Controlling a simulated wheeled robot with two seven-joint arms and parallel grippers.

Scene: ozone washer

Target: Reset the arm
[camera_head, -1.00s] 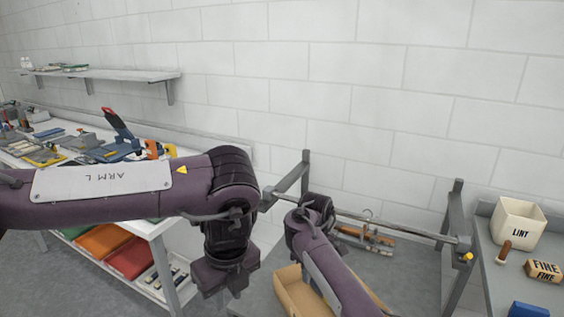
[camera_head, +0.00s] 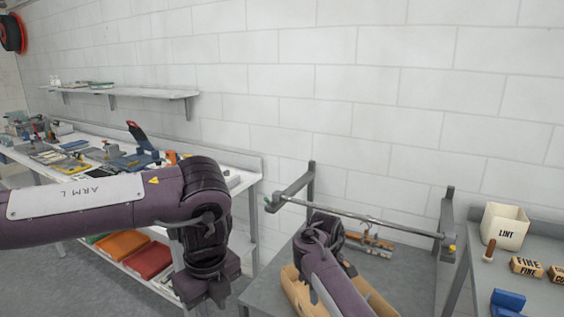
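My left arm (camera_head: 110,203), marked ARM L, reaches in from the left and bends down at its dark wrist. The block at its lower end (camera_head: 208,285) hangs in front of the white bench; no fingers show clearly there. My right arm (camera_head: 335,280) comes up from the bottom, with its bent wrist in front of the grey table with the rail. Its gripper end (camera_head: 345,262) is mostly hidden behind the arm, over or near a cardboard box. I cannot tell whether either gripper is open. I see nothing held.
A metal rail (camera_head: 385,222) on posts spans the grey table (camera_head: 265,297). A cardboard box (camera_head: 292,285) lies under my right arm. A LINT bin (camera_head: 505,227), FINE block (camera_head: 526,266) and blue item (camera_head: 508,300) stand at right. A cluttered white bench (camera_head: 245,180) is at left.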

